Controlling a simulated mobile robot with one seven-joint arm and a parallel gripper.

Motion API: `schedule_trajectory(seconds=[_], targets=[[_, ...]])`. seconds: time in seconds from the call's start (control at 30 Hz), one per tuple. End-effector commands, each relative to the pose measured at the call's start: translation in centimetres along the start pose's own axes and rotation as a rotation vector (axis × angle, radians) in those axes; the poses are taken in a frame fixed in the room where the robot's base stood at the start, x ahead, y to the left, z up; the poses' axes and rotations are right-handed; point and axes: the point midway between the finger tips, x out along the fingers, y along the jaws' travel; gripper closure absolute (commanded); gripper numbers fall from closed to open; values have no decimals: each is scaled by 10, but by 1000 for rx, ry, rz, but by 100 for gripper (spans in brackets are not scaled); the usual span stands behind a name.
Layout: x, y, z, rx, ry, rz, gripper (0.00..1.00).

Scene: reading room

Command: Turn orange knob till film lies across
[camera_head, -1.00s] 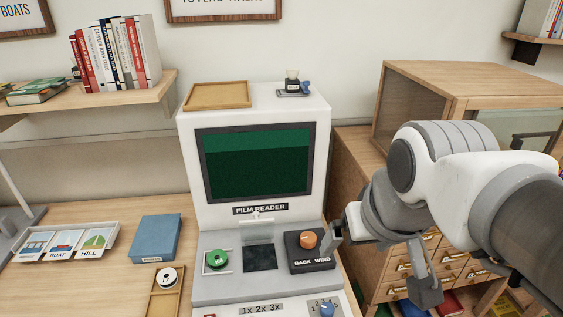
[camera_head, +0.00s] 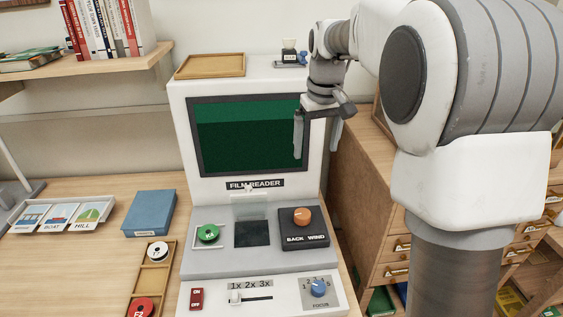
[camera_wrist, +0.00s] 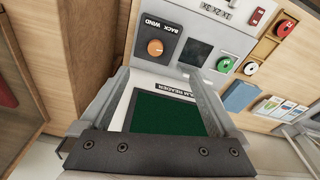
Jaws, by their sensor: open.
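The orange knob (camera_head: 302,216) sits on a black panel marked BACK and WIND, at the right of the film reader's deck; it also shows in the wrist view (camera_wrist: 155,47). The film reader (camera_head: 180,150) is a white machine with a dark green screen (camera_head: 245,140). A green reel (camera_head: 208,233) lies left of the dark square window (camera_head: 252,233). I cannot make out any film across the window. My gripper (camera_head: 318,150) is open and empty, fingers pointing down, in front of the screen's right edge and above the knob, apart from it.
A blue focus knob (camera_head: 318,288), a magnification slider (camera_head: 235,297) and a red switch (camera_head: 197,299) line the front panel. A wooden tray (camera_head: 146,282) with white and red reels and a blue box (camera_head: 149,213) are at left. A wooden cabinet (camera_head: 372,185) stands at right.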

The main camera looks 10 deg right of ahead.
Motion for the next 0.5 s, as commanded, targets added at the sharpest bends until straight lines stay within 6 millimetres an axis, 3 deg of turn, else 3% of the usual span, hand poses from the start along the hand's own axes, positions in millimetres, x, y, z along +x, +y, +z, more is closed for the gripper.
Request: schedule_trajectory(seconds=[0.03, 0.3, 0.5], targets=[[21, 2, -12, -13, -22, -2, 4], [98, 10, -59, -83, -108, -7, 4], [130, 12, -73, -111, -140, -9, 4]])
